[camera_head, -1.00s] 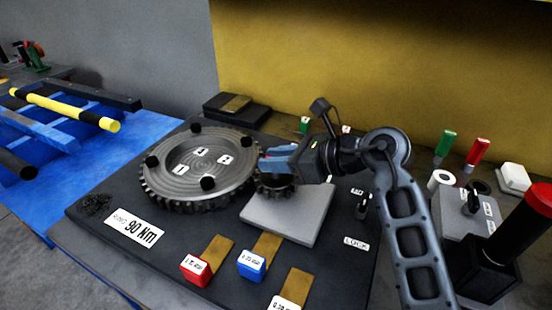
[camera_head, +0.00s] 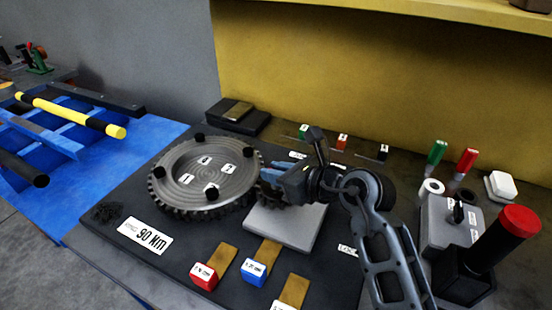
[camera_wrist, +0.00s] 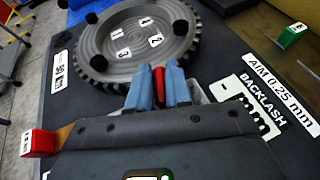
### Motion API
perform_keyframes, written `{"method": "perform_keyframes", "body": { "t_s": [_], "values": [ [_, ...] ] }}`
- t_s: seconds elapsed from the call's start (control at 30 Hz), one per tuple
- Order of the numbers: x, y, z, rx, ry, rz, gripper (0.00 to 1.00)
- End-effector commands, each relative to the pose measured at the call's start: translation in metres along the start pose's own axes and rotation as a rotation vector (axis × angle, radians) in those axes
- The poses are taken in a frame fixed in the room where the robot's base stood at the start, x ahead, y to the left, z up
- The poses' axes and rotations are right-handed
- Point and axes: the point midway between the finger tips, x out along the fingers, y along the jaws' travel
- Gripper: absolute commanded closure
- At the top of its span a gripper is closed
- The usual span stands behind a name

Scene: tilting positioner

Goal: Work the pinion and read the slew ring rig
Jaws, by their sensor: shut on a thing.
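The grey toothed slew ring (camera_head: 235,188) lies flat on the dark plate, with black knobs and small white number tags on its top. It also shows in the wrist view (camera_wrist: 105,45). My gripper (camera_head: 272,180) is at the ring's right edge, above the pale grey block. In the wrist view, its blue fingers (camera_wrist: 159,88) are shut on a narrow red piece (camera_wrist: 159,84). The pinion is mostly hidden by my gripper. A white backlash scale (camera_wrist: 250,100) with black notches lies right of the fingers, near an "AIM 0.25 mm" label (camera_wrist: 283,87).
Red (camera_head: 204,276) and blue (camera_head: 254,272) tagged blocks stand at the front. A red-topped black cylinder (camera_head: 508,232) and a grey box (camera_head: 445,222) stand at the right. Green (camera_head: 437,151) and red (camera_head: 467,160) handles stand behind. Blue framing is at the left.

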Motion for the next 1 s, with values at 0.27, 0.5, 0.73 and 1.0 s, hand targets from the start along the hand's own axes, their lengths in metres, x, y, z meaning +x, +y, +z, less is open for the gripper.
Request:
{"method": "perform_keyframes", "body": {
  "t_s": [0.27, 0.5, 0.73, 1.0],
  "values": [
    [-0.0012, 0.0003, 0.0013, 0.031, 0.000, -0.081, 1.00],
    [-0.0004, 0.0001, -0.0005, 0.033, -0.002, -0.086, 1.00],
    [-0.0005, 0.0001, -0.0004, 0.033, -0.001, -0.086, 0.70],
    [-0.0005, 0.0002, -0.0001, 0.033, -0.001, -0.085, 0.61]
  ]
}}
